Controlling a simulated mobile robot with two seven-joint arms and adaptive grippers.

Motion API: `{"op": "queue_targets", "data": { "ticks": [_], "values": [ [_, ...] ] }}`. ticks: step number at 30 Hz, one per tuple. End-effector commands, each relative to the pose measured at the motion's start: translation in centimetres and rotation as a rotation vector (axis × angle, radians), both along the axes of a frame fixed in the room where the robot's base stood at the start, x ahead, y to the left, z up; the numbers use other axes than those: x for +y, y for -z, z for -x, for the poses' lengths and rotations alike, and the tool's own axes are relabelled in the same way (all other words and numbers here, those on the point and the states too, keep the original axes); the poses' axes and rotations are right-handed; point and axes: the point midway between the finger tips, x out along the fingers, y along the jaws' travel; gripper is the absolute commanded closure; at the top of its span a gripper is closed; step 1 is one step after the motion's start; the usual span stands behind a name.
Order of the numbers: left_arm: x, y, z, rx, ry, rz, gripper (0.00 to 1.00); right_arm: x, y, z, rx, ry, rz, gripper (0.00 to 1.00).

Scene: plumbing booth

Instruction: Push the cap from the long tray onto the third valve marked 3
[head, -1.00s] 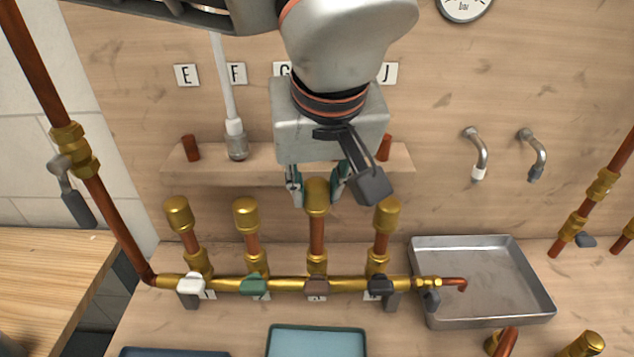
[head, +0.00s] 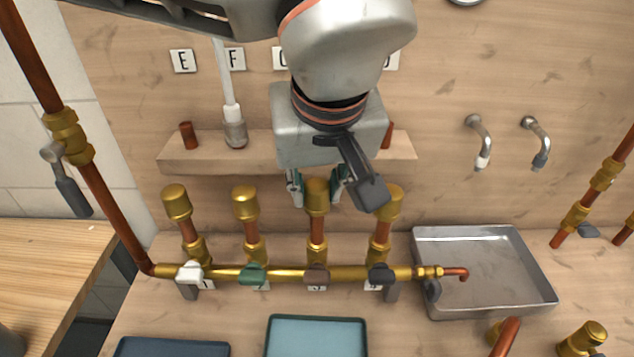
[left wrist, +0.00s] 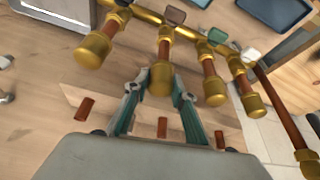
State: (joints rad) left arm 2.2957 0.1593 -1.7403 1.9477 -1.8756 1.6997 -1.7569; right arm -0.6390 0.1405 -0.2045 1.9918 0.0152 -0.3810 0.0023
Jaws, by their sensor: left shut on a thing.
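My left gripper (head: 317,190) is shut on a brass cap (head: 317,198), its fingers on either side. The cap is at the top of the third copper riser, in line with it; whether it is fully seated I cannot tell. The left wrist view also shows the cap (left wrist: 161,80) between the fingers. The third valve (head: 316,274) has a brown handle, and its label 3 shows just below. The other three risers have brass caps on top. My right gripper is not in view.
A metal tray (head: 425,245) stands at right, with a teal tray (head: 317,340) and a dark blue tray (head: 172,348) in front. Neighbouring caps (head: 246,203) stand close beside the gripper. A wooden shelf (head: 200,163) is behind it.

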Motion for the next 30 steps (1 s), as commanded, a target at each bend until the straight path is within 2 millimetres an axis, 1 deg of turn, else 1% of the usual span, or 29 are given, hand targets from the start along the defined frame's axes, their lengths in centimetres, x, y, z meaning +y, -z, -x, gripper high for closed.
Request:
{"op": "queue_targets", "data": {
  "ticks": [18,26,27,28,30],
  "values": [
    [0.0,1.4,0.0,0.001,0.001,-0.001,1.0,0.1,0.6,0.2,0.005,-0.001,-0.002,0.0],
    [0.0,1.6,0.1,0.003,0.001,-0.002,1.0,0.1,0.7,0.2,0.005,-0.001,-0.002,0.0],
    [0.0,1.6,0.1,0.004,0.001,-0.003,0.65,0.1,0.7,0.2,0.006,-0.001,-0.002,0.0],
    [0.0,1.6,0.1,0.004,0.001,-0.002,0.57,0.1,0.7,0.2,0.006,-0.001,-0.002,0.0],
    [0.0,1.6,0.1,0.003,0.001,-0.002,0.56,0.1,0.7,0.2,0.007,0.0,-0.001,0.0]
  ]
}}
